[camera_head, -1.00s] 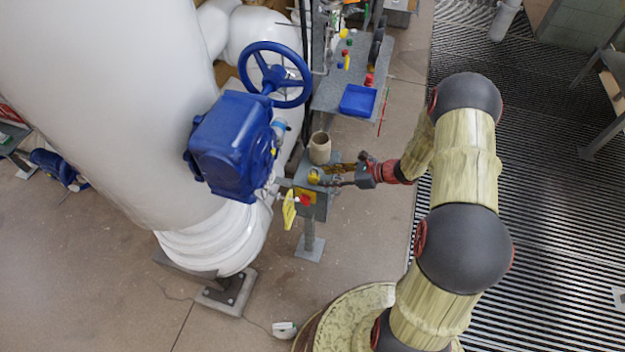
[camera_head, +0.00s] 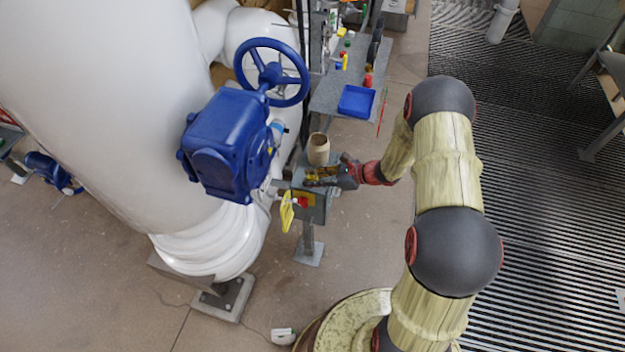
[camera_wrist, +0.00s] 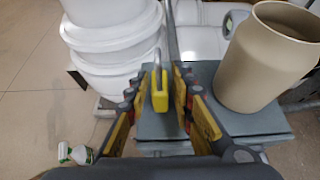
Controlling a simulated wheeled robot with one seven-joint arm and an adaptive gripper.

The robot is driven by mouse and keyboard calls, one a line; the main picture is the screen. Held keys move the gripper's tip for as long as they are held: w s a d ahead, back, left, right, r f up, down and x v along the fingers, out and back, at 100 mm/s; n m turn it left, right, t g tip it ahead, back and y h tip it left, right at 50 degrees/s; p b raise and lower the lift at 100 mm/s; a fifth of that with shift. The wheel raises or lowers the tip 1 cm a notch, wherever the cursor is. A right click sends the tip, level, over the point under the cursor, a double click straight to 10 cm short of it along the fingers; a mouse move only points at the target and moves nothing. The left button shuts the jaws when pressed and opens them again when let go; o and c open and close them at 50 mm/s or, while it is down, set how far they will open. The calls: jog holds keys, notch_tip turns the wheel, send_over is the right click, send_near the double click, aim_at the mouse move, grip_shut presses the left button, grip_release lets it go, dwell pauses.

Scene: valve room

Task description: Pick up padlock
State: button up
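The padlock (camera_wrist: 159,93) has a yellow body and a grey shackle. In the wrist view it stands upright on a grey box top, between the two fingers of my gripper (camera_wrist: 161,86). The fingers are open, one on each side of the padlock, with narrow gaps seen between them and it. In the head view my gripper (camera_head: 322,177) is low over the small grey box on a post; the padlock is hard to pick out there among the yellow fingers.
A beige jar (camera_head: 319,149) stands on the same grey box (camera_head: 318,208), close to the right finger in the wrist view (camera_wrist: 262,65). A yellow tag (camera_head: 287,211) hangs at the box's left. A blue valve (camera_head: 228,146) and white pipe are left; a shelf with a blue tray (camera_head: 357,101) is behind.

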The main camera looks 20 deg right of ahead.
grip_shut()
jog(key=shift+r, duration=0.15)
jog(key=shift+r, duration=0.2)
notch_tip(320, 180, up, 3)
jog(key=shift+s+d+r+p, duration=0.1)
jog(key=shift+s+r+p, duration=0.05)
jog(key=shift+p, duration=1.05)
jog(key=s+d+r+p, duration=0.5)
jog(key=s+r, duration=0.4)
jog(key=s, duration=0.3)
jog(key=shift+s+d, duration=0.25)
jog(key=shift+s, duration=0.05)
